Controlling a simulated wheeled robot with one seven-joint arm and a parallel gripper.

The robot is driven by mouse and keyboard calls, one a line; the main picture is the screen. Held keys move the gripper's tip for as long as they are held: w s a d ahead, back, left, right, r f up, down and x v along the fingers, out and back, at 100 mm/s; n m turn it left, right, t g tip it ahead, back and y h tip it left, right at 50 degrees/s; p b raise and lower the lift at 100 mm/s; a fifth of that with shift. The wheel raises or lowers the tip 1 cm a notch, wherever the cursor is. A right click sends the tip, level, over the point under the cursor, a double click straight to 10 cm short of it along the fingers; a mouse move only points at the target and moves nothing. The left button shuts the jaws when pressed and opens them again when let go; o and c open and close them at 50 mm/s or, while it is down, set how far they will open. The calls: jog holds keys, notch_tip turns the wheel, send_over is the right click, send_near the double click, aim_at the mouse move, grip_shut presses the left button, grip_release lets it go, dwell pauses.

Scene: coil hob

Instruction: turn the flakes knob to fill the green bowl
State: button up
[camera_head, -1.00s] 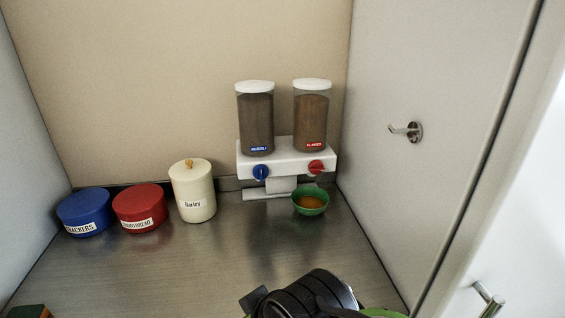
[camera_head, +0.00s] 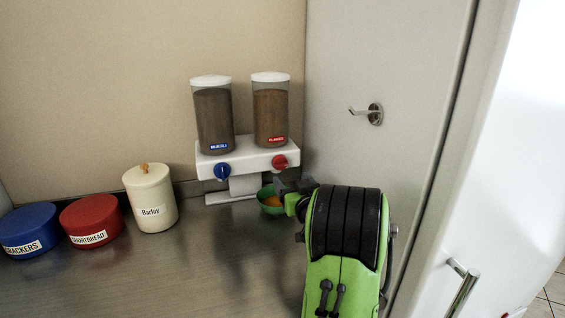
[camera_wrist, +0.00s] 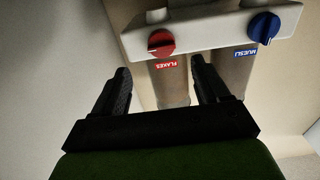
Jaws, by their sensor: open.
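The red flakes knob (camera_head: 280,161) is on the right front of the white dispenser (camera_head: 247,157), under the canister labelled flakes (camera_head: 270,112). The green bowl (camera_head: 267,199) stands on the counter below it, with orange-brown contents, its right side partly hidden by my arm. My gripper (camera_head: 291,185) is close in front of and below the knob, not touching it as far as I can see. In the wrist view, my gripper (camera_wrist: 162,82) is open and empty. The red knob (camera_wrist: 161,42) shows upside down beyond its fingertips.
The blue muesli knob (camera_head: 222,171) is left of the red one, under the muesli canister (camera_head: 213,118). A barley jar (camera_head: 150,200), a red tin (camera_head: 90,219) and a blue tin (camera_head: 28,230) stand left. The wall hook (camera_head: 373,114) is to the right. The middle counter is clear.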

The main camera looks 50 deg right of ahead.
aim_at(281, 166)
jog(key=p+x, duration=0.2)
jog(key=x, duration=0.6)
jog(key=shift+w+d, duration=0.1)
jog(key=shift+w, duration=0.25)
jog(key=c, duration=1)
jog(key=shift+m, duration=0.3)
jog(key=m+b, duration=0.2)
jog(key=m, duration=0.1)
jog(key=shift+f+m, duration=0.15)
jog(key=shift+m, duration=0.25)
jog(key=m+b, duration=0.1)
jog(key=m, duration=0.3)
jog(key=shift+m, duration=0.3)
jog(key=m, duration=0.6)
jog(key=m+p, duration=0.1)
jog(key=m, duration=0.1)
jog(key=shift+r+m, duration=0.2)
jog(key=shift+m, duration=0.1)
